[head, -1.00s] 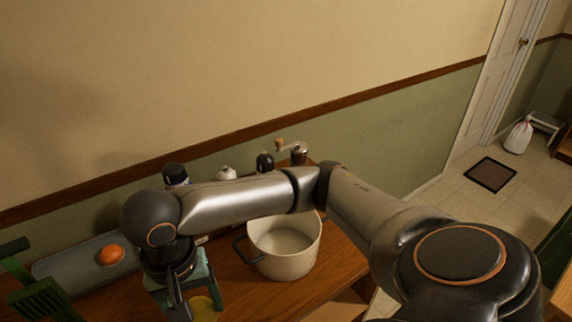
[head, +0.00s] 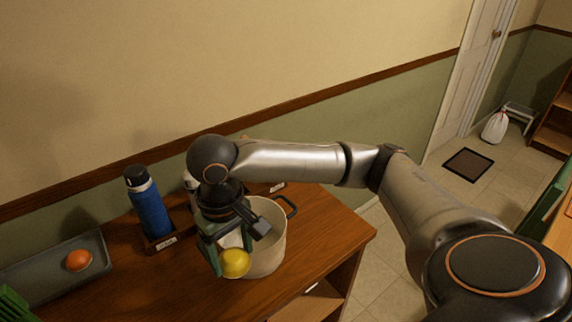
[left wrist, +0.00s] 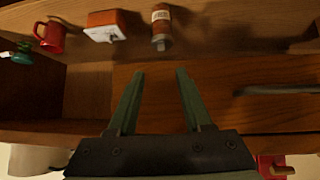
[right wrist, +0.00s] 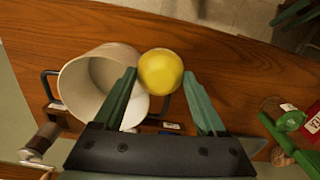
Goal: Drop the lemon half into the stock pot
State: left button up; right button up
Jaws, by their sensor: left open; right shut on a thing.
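The yellow lemon half (head: 235,263) is held in my right gripper (right wrist: 160,74), whose green fingers close on its sides. The cream stock pot (head: 272,255), with dark handles, stands on the wooden counter. In the head view the lemon and gripper cover the pot's left front part. In the right wrist view the lemon half (right wrist: 160,72) appears at the right edge of the pot (right wrist: 72,88), overlapping its rim; I cannot tell whether it is above the opening. My left gripper (left wrist: 160,75) is open and empty, before wooden shelving.
A blue bottle (head: 150,212) stands in a small wooden holder behind and left of the pot. A grey tray (head: 35,282) with an orange-red round item (head: 78,260) lies farther left. The counter's right part is clear. A red mug (left wrist: 50,37) shows in the left wrist view.

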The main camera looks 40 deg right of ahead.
aim_at(260, 248)
jog(key=l+z, duration=0.55)
jog(key=z, duration=0.2)
jog(key=u, duration=0.95)
jog(key=i+j, duration=0.05)
